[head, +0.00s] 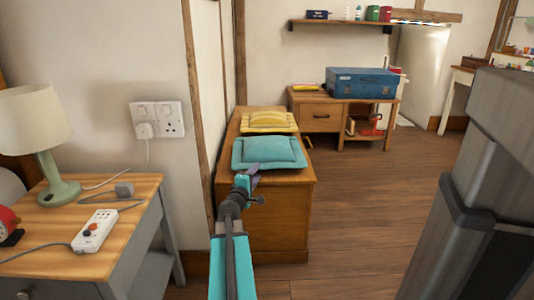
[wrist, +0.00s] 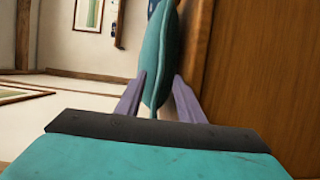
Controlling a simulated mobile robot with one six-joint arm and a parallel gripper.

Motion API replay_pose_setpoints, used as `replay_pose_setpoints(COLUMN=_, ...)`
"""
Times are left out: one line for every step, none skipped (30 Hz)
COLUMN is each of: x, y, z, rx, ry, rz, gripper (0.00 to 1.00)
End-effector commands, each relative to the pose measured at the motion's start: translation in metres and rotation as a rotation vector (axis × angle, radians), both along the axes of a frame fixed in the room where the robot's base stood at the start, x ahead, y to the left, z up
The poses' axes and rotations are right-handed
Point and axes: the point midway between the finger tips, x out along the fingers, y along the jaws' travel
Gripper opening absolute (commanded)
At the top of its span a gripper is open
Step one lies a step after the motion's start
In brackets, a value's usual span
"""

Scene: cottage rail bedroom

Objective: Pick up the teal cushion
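The teal cushion (head: 268,152) lies flat on top of a low wooden chest (head: 280,215), at its near end. My gripper (head: 253,178) is at the cushion's near edge, by the chest's near left corner. In the wrist view the cushion (wrist: 158,60) appears on its edge, and its near rim reaches between the two purple fingers of my gripper (wrist: 160,82). The fingers are apart, one on each side of the rim. A narrow gap shows by the right finger; contact at the left finger is unclear.
A yellow cushion (head: 268,121) lies behind on the same chest. A nightstand (head: 140,200) with a lamp (head: 55,150) and a power strip (head: 95,230) stands at left. A blue case (head: 362,83) sits on a desk behind. The wooden floor (head: 365,200) right of the chest is clear.

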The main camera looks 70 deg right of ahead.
Motion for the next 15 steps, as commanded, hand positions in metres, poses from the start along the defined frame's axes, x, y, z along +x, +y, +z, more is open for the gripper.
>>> replay_pose_setpoints(x=0.000, y=-0.005, z=-0.001, rx=-0.001, ry=-0.001, rz=-0.001, gripper=0.35)
replay_pose_setpoints(x=-0.001, y=-0.008, z=-0.001, rx=-0.001, ry=-0.001, rz=-0.001, gripper=0.35)
replay_pose_setpoints(x=-0.001, y=-0.012, z=0.000, rx=-0.001, ry=-0.001, rz=-0.001, gripper=0.35)
replay_pose_setpoints(x=-0.001, y=-0.015, z=0.000, rx=-0.001, ry=-0.001, rz=-0.001, gripper=0.35)
replay_pose_setpoints(x=-0.002, y=-0.018, z=0.000, rx=-0.001, ry=0.000, rz=-0.001, gripper=0.35)
replay_pose_setpoints(x=-0.003, y=-0.023, z=0.000, rx=-0.001, ry=0.000, rz=-0.001, gripper=0.35)
replay_pose_setpoints(x=-0.004, y=-0.026, z=0.000, rx=-0.001, ry=0.000, rz=-0.001, gripper=0.35)
replay_pose_setpoints(x=-0.004, y=-0.029, z=0.000, rx=-0.001, ry=0.000, rz=-0.001, gripper=0.35)
replay_pose_setpoints(x=-0.003, y=-0.033, z=0.001, rx=-0.001, ry=-0.001, rz=-0.001, gripper=0.35)
replay_pose_setpoints(x=-0.003, y=-0.035, z=0.001, rx=0.000, ry=-0.001, rz=-0.001, gripper=0.35)
replay_pose_setpoints(x=-0.003, y=-0.038, z=0.001, rx=0.000, ry=-0.001, rz=-0.001, gripper=0.35)
replay_pose_setpoints(x=-0.003, y=-0.040, z=0.001, rx=0.000, ry=-0.001, rz=0.000, gripper=0.35)
replay_pose_setpoints(x=-0.003, y=-0.042, z=0.001, rx=0.000, ry=0.000, rz=0.000, gripper=0.35)
replay_pose_setpoints(x=-0.003, y=-0.043, z=0.001, rx=0.000, ry=0.000, rz=0.000, gripper=0.35)
replay_pose_setpoints(x=-0.003, y=-0.045, z=0.001, rx=0.000, ry=0.000, rz=0.001, gripper=0.35)
